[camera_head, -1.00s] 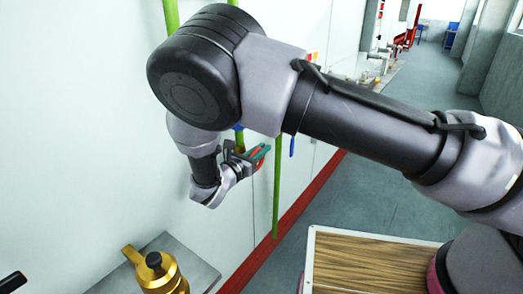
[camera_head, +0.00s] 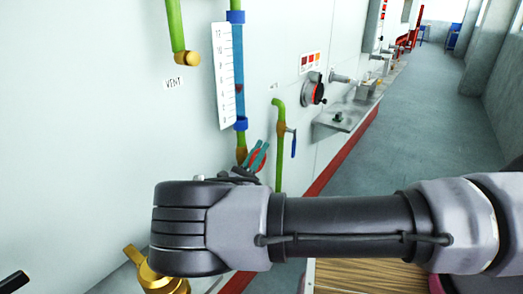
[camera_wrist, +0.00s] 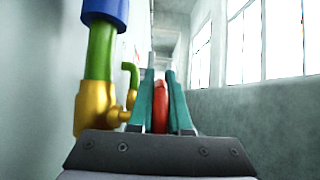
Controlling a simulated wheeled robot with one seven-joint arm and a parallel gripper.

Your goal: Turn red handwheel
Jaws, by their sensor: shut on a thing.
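The red handwheel (camera_wrist: 161,107) shows as a narrow red shape, seen edge-on, in the wrist view. My gripper (camera_wrist: 161,85) has its teal fingers on both sides of it and is shut on it. In the head view my gripper (camera_head: 259,156) is beside the brass fitting (camera_head: 241,156) under the blue gauge tube, with a bit of red between the fingers. In the wrist view the brass valve body (camera_wrist: 92,108) is just left of the fingers. Much of the wheel is hidden by the fingers, and my arm covers the area below.
A green pipe with a blue lever (camera_head: 293,143) stands just right of my gripper. The gauge scale (camera_head: 224,76) and a vent pipe (camera_head: 176,30) are on the wall above. A gold valve (camera_head: 160,278) is at lower left. The corridor floor (camera_head: 420,120) is clear.

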